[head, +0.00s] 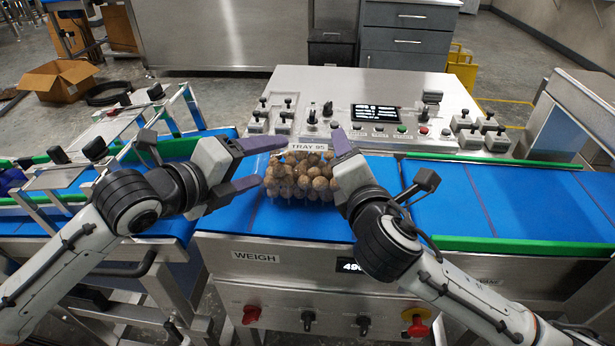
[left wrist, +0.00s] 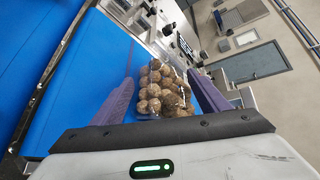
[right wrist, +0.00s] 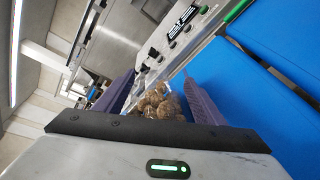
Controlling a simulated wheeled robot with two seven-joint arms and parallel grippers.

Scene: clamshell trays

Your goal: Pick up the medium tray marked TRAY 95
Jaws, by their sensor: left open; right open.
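The clear tray marked TRAY 95 (head: 300,178) sits on the blue weigh belt, filled with round brown items. Its white label (head: 308,147) shows at the top. My left gripper (head: 262,164) is open at the tray's left side, with purple fingers pointing toward it. In the left wrist view the tray (left wrist: 160,90) shows between the two fingers. My right gripper (head: 340,150) is open at the tray's right side and partly covers that end. In the right wrist view the tray (right wrist: 158,102) also lies between the fingers, its lower part hidden by the gripper body.
A control panel (head: 375,100) with knobs, buttons and a display stands just behind the belt. Green guide rails (head: 500,162) edge the belt at right. The blue belt (head: 510,200) right of the tray is clear. A metal frame (head: 150,125) stands over the left conveyor.

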